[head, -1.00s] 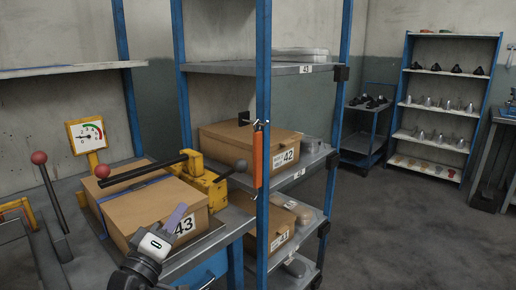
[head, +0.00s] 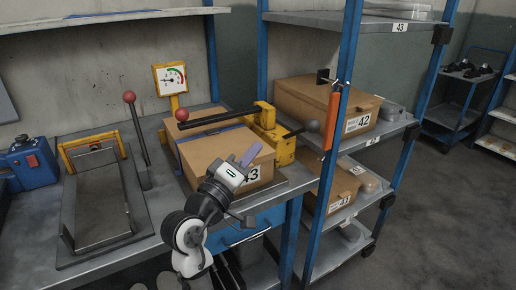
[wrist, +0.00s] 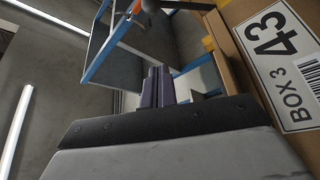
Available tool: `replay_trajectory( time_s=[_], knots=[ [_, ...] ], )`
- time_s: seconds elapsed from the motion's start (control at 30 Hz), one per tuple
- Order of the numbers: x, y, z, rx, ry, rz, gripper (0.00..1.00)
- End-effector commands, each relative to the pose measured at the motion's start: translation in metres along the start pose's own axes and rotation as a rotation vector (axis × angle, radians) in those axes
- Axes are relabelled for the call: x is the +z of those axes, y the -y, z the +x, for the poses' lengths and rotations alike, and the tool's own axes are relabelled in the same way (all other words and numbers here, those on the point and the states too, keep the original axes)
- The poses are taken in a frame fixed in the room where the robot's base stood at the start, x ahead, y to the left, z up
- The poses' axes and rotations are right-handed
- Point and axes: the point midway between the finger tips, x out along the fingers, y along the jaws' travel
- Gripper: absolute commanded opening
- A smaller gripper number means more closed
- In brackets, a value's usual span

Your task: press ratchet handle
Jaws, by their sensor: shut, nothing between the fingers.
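A yellow ratchet clamp (head: 268,122) stands behind and right of cardboard box 43 (head: 213,150). A black handle bar (head: 222,120) reaches left from it over the box and ends near a red ball (head: 182,115). I cannot tell which is the ratchet handle. A blue strap (head: 185,162) crosses the box. My gripper (head: 251,153) is shut and empty at the box's front, with purple fingers apart from the handles. In the wrist view the fingers (wrist: 158,85) are together, left of the box label (wrist: 285,65).
An upright red-ball lever (head: 139,130), a gauge (head: 172,78) and a metal frame (head: 103,195) are on the left bench. Box 42 (head: 320,112) sits on the right shelf.

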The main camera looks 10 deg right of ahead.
Motion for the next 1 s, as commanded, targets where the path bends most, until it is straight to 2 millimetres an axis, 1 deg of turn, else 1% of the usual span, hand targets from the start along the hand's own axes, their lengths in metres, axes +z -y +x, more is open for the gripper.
replay_trajectory(
  time_s=[0.03, 0.1, 0.6, 0.77, 0.83, 1.0],
  knots=[
    [-0.001, -0.003, 0.013, 0.003, 0.004, -0.001, 0.00],
    [-0.001, -0.003, 0.028, 0.003, 0.004, -0.001, 0.00],
    [-0.001, -0.003, 0.139, 0.002, 0.003, -0.001, 0.00],
    [-0.001, -0.003, 0.173, 0.001, 0.003, -0.001, 0.00],
    [0.012, -0.001, 0.167, -0.001, 0.002, -0.001, 0.00],
    [0.030, 0.000, 0.159, -0.001, 0.001, -0.001, 0.00]
  ],
)
